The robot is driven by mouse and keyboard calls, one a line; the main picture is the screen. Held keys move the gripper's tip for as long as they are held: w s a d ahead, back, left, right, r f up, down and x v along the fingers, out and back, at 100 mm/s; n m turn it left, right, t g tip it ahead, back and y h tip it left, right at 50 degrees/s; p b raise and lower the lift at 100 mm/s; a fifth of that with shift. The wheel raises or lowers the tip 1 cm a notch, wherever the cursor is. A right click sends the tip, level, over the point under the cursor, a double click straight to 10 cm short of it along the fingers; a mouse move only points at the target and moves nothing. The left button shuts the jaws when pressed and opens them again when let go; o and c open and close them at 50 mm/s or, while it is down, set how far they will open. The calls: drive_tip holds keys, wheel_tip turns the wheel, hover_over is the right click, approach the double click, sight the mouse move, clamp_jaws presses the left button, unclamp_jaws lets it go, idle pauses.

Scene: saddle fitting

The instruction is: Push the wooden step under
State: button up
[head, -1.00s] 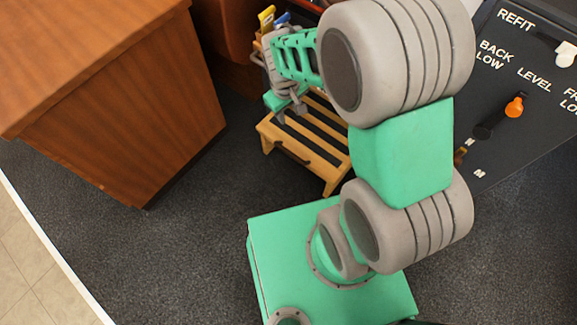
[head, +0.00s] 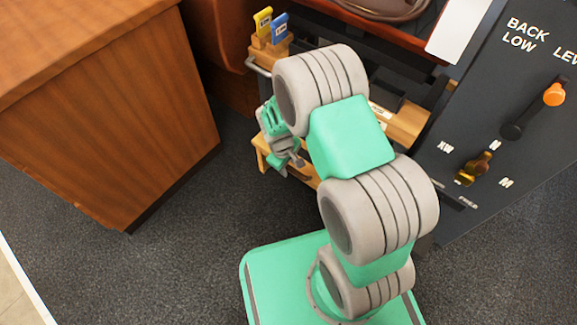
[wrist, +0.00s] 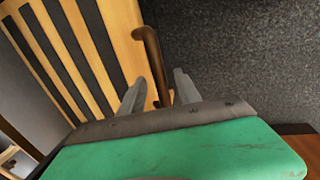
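The wooden step (head: 262,152) is on the dark carpet in the head view, mostly hidden behind my arm. In the wrist view the step (wrist: 112,60) shows pale wood with black grip strips on top. A brown bar handle (wrist: 152,58) stands out from its edge. My gripper (head: 290,165) is low at the step's near edge. In the wrist view my gripper (wrist: 160,88) has its two fingers apart, with the handle showing between them. Neither finger clearly touches it, and I cannot tell how deep it sits between them.
A wooden cabinet (head: 110,120) stands at the left. A dark panel (head: 500,110) with lettering, an orange knob and a brass lever is at the right. A wooden stand with yellow and blue tags (head: 270,28) is behind the step. Carpet between cabinet and my base is clear.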

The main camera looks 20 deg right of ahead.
clamp_jaws()
idle(0.3)
idle(1.1)
